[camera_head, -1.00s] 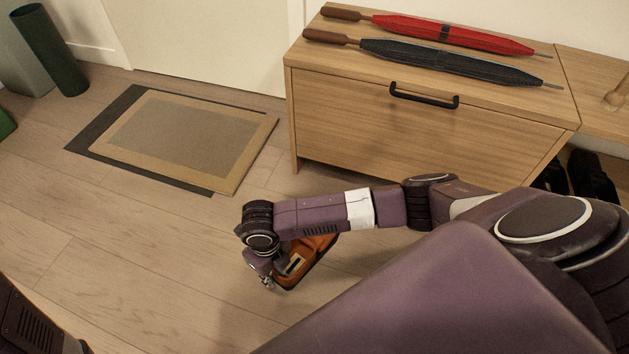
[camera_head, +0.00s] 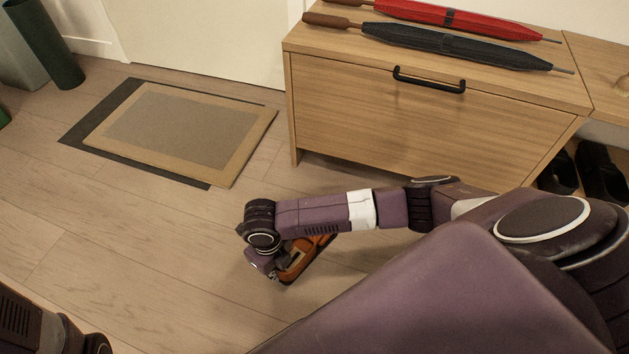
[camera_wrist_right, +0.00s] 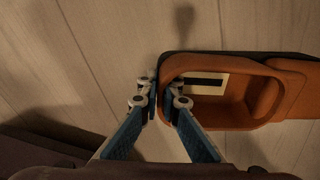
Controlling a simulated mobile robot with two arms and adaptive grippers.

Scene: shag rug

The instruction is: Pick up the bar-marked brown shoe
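The brown shoe (camera_head: 322,246) is orange-brown with a dark sole. It is partly hidden behind my right forearm and gripper in the head view. In the right wrist view the shoe (camera_wrist_right: 292,88) lies to the right, its opening facing the camera, with a pale insole label bearing a dark bar. My right gripper (camera_wrist_right: 161,102) is closed on the rim at the left end of the shoe, one finger inside the opening and one outside. The right gripper (camera_head: 274,272) also shows at the shoe's near end in the head view. My left gripper is out of view.
A wooden cabinet (camera_head: 420,128) with a black handle stands behind, carrying a red umbrella (camera_head: 450,18) and a dark umbrella (camera_head: 455,46). Dark shoes (camera_head: 600,172) sit under the bench at right. A doormat (camera_head: 180,128) lies at left. The floor between is clear.

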